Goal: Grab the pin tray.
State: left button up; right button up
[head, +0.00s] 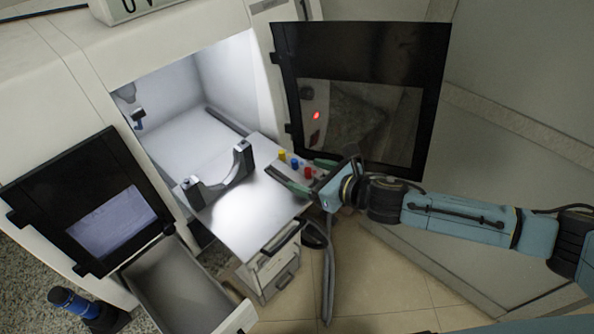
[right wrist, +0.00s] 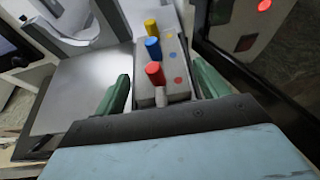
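The pin tray (right wrist: 174,62) is a narrow grey block with a yellow pin (right wrist: 151,27), a blue pin (right wrist: 153,47) and a red pin (right wrist: 155,73) standing in a row, beside coloured dots. In the head view the pin tray (head: 301,165) is at the right edge of the pale platform in the machine doorway. My right gripper (head: 292,167) is open, its green fingers on either side of the tray's near end. In the right wrist view the gripper (right wrist: 162,88) shows gaps between its fingers and the tray. My left gripper is not in view.
A grey U-shaped cradle (head: 222,182) stands on the platform (head: 250,217) left of the tray. An open black-framed door (head: 362,60) stands close behind my right gripper. Another dark door (head: 92,190) and an open drawer (head: 175,285) are at left. Floor at lower right is clear.

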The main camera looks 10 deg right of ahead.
jog(key=c, duration=0.9)
